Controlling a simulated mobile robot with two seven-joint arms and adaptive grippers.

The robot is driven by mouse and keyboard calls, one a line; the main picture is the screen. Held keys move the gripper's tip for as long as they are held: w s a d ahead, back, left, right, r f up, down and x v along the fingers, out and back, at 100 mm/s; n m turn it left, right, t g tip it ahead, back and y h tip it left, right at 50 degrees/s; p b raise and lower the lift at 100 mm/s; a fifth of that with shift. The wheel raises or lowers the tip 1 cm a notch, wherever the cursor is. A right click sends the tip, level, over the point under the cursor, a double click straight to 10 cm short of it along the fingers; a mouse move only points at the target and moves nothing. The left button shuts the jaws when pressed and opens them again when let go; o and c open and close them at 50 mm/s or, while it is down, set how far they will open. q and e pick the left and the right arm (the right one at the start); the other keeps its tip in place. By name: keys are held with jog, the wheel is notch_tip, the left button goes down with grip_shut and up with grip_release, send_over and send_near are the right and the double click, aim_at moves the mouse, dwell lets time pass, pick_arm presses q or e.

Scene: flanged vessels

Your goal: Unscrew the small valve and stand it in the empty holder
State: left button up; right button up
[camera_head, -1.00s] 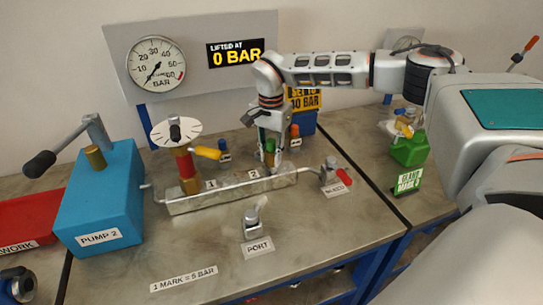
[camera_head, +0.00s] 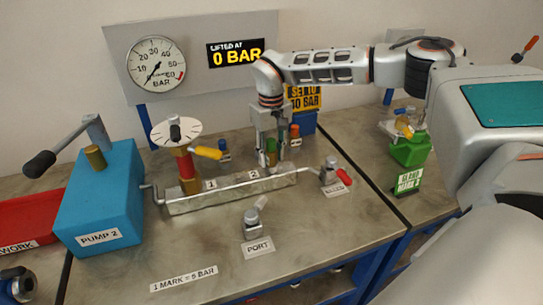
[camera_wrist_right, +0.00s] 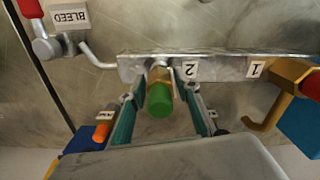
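The small valve, brass with a green cap, stands upright at mark 2 on the metal manifold (camera_head: 230,192). Its green cap (camera_head: 272,146) shows between the fingers in the head view, and the brass body and cap (camera_wrist_right: 160,95) show in the wrist view. My right gripper (camera_head: 271,157) is around the valve from above, its fingers spread, with a gap on each side in the wrist view (camera_wrist_right: 163,118). An orange-capped piece (camera_head: 295,131) and a blue-capped piece (camera_head: 224,146) stand behind the manifold. I cannot make out an empty holder. My left gripper is not in view.
The red-handled bleed valve (camera_head: 332,171) is at the manifold's right end. The blue pump (camera_head: 100,205) is left, the port fitting (camera_head: 252,222) in front. The front bench is mostly clear.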

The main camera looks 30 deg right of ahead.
aim_at(271, 140)
jog(key=shift+o, duration=0.3)
notch_tip(271, 140, up, 5)
jog(key=shift+a+r, duration=0.2)
jog(key=shift+r, duration=0.55)
jog(key=shift+d+r, duration=0.2)
jog(key=shift+r, duration=0.35)
jog(key=shift+c, duration=0.4)
